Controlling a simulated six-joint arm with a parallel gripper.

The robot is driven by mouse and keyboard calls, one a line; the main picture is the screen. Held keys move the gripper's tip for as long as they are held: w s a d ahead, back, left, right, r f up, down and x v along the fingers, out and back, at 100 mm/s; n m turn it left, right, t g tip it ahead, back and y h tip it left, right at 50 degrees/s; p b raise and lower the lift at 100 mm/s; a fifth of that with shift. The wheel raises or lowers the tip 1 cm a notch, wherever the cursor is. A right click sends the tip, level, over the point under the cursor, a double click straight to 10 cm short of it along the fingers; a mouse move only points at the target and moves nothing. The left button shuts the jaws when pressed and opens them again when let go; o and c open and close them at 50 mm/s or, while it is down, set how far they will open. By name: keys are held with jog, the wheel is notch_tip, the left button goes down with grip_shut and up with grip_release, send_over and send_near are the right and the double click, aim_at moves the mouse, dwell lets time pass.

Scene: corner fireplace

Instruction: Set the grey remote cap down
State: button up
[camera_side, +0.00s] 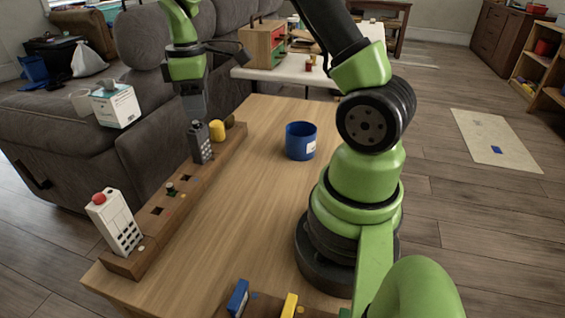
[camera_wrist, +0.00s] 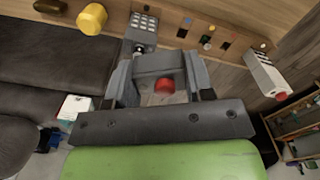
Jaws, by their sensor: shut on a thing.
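The grey remote (camera_side: 201,145) stands upright in the wooden rack, its keypad facing the side camera. My gripper (camera_side: 196,114) points down just above the top of this remote. The cap is hidden in the side view. The grey remote also shows in the wrist view (camera_wrist: 143,27), just beyond the fingers. I cannot tell whether cap and remote touch.
The wooden rack (camera_side: 145,253) runs along the table's left edge. It holds a white remote with a red top (camera_side: 118,228), a yellow piece (camera_side: 217,130) and empty slots. A blue cup (camera_side: 300,143) stands on the otherwise clear table middle. A sofa (camera_side: 55,135) borders the rack.

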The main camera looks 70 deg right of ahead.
jog(key=s+a+f+n, duration=0.4)
jog(key=s+f+n, duration=0.1)
jog(key=s+n, duration=0.15)
jog(key=n, duration=0.6)
send_near(258, 213)
jog(key=shift+s+f, duration=0.1)
jog(key=shift+f, duration=3.45)
jog(key=shift+f, duration=0.15)
jog(key=o, duration=0.9)
jog(key=shift+c, duration=0.2)
